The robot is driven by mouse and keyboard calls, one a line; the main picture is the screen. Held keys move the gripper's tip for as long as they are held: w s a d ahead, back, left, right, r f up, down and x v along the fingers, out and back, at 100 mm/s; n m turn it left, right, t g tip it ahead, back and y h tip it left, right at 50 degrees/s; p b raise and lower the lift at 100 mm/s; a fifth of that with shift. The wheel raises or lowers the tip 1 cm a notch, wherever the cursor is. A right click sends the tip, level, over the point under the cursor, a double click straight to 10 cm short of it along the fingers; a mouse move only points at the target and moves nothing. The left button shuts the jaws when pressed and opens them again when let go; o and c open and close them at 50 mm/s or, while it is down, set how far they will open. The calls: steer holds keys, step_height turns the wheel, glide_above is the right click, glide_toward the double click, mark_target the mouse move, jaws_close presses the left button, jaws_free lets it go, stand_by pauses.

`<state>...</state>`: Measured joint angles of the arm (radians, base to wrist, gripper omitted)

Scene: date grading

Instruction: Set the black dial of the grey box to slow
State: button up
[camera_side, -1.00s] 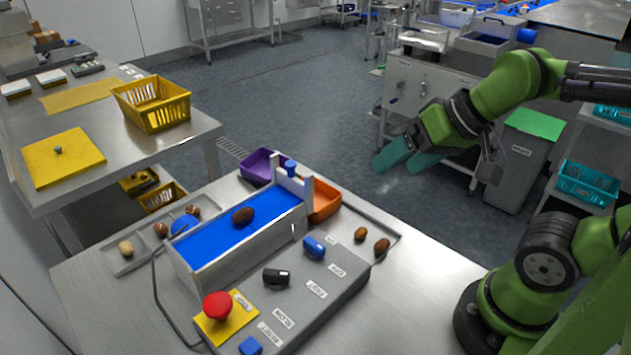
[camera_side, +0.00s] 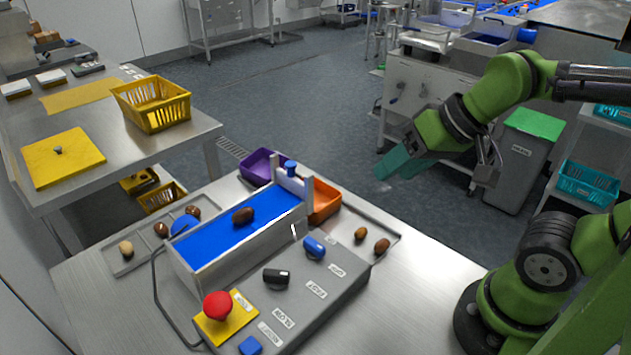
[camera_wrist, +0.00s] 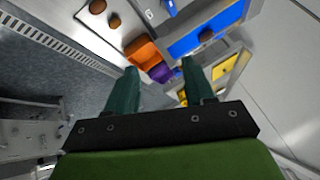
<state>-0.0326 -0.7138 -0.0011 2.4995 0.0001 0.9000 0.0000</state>
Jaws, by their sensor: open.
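The grey box (camera_side: 335,290) sits on the steel table in the side view, in front of the blue belt. Its black dial (camera_side: 277,276) is on the top face, between the red button and a blue knob (camera_side: 314,246). Labels lie along the box; the ones near the dial seem to read SLOW (camera_side: 283,317) and FAST (camera_side: 316,289). The dial's pointing direction is hard to tell. My gripper (camera_side: 392,170) is open and empty, in the air beyond the table's right edge, well away from the dial. In the wrist view its two teal fingers (camera_wrist: 156,82) are apart.
A red button (camera_side: 217,305) on a yellow plate and a blue button (camera_side: 250,346) are near the dial. The blue belt (camera_side: 240,238) carries a brown date. Purple (camera_side: 262,166) and orange (camera_side: 325,201) bins stand at its far end. Two dates lie right of the box.

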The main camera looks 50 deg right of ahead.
steer(key=w+a+n+g, duration=0.1)
steer(key=w+a, duration=0.1)
steer(key=w, duration=0.1)
steer(key=w+a+n+g, duration=0.1)
steer(key=w+a+g, duration=0.1)
steer(key=w, duration=0.1)
steer(key=w+a+n+g, duration=0.1)
steer(key=w+a+n, duration=0.1)
steer(key=w, duration=0.1)
steer(key=shift+w+a+f, duration=0.3)
steer(key=shift+f, duration=0.1)
steer(key=shift+c, duration=0.5)
steer(key=w+a+f+n+g+h, duration=0.2)
steer(key=w+a+n+g, duration=0.1)
steer(key=w+a, duration=0.2)
steer(key=n+g+h, duration=0.3)
steer(key=n, duration=0.1)
glide_toward(275, 272)
steer(key=x, duration=0.8)
steer(key=shift+s+d+f, duration=0.1)
steer(key=shift+f, duration=0.3)
steer(key=shift+c, duration=0.4)
jaws_close()
